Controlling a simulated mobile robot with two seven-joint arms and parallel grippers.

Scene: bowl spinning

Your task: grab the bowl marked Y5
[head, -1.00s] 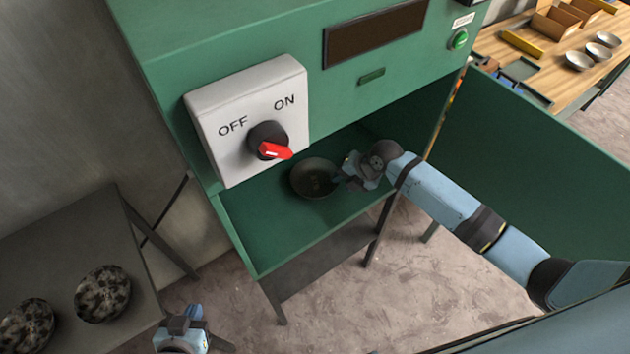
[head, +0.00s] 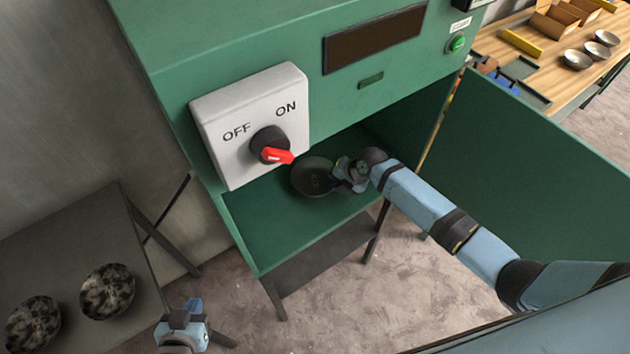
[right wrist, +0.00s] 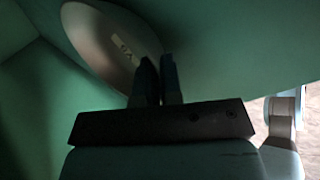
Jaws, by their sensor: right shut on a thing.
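A dark round bowl (head: 313,177) sits inside the green machine's open chamber, below the switch. In the right wrist view the bowl (right wrist: 92,35) shows a pale label inside, dim and too small to read surely. My right gripper (head: 340,178) reaches in from the right and is shut on the bowl's near right rim. In the right wrist view its two fingers (right wrist: 158,85) are close together at the rim. My left gripper (head: 185,318) is low at the left, away from the bowl; its fingers are not clear.
The green machine (head: 230,60) has an OFF/ON switch (head: 270,146) with a red handle above the chamber. Its green door (head: 530,150) stands open at right. Two mottled bowls (head: 106,291) lie on a grey table (head: 70,240) at left. Metal bowls (head: 577,60) stand on a wooden bench.

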